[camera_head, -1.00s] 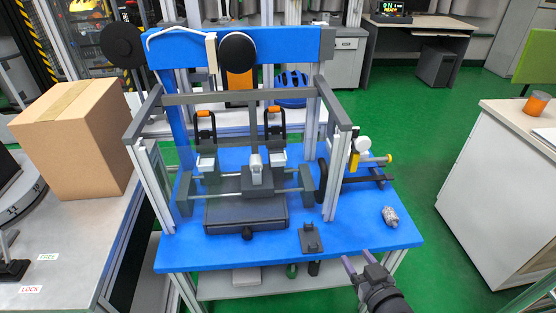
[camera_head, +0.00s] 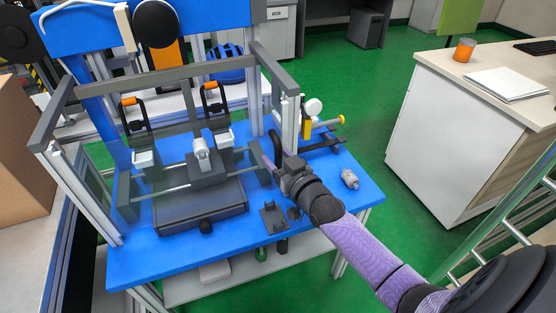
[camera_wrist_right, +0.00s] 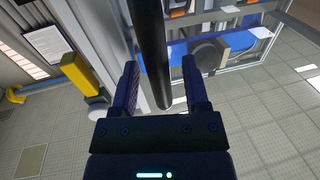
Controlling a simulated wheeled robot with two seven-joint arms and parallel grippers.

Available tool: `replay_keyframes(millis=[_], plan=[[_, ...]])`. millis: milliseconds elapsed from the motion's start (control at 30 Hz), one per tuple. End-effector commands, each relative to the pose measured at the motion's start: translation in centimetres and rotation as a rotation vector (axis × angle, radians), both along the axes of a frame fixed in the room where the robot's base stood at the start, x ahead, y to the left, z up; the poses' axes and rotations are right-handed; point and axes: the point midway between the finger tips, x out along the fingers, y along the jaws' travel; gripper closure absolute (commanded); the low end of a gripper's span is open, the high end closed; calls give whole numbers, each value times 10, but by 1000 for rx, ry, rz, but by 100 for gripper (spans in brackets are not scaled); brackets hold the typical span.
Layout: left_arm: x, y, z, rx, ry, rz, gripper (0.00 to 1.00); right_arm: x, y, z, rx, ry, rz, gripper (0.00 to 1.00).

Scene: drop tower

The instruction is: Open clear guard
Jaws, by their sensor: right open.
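The drop tower's clear guard (camera_head: 165,77) is hard to make out; its see-through panel barely shows within the grey frame, and it looks closed. A black handle (camera_head: 275,140) stands at the frame's right front post. My right gripper (camera_head: 268,163) is at this handle, in front of the post. In the right wrist view, a dark bar (camera_wrist_right: 154,45), which looks like the handle, runs between the two fingers of my right gripper (camera_wrist_right: 161,80). The fingers are open, with a gap on each side of the bar. My left gripper is out of view.
The blue table (camera_head: 150,250) carries the tower and a dark base box (camera_head: 200,208). A small black bracket (camera_head: 273,217) and a metal piece (camera_head: 349,178) lie on it near my right arm. A white cabinet (camera_head: 440,140) stands to the right, with green floor between.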

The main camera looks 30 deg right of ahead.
Motion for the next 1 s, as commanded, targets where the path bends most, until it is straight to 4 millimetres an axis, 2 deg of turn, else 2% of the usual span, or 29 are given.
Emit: replay_keyframes(millis=[67,100,367,700,1000], plan=[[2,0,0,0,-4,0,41,0,0,0,0,0,0,41],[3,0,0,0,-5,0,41,0,0,0,0,0,0,45],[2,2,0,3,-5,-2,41,0,0,0,0,0,0,100],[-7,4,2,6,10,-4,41,-1,0,0,0,1,0,100],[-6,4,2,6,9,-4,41,-1,0,0,0,1,0,100]])
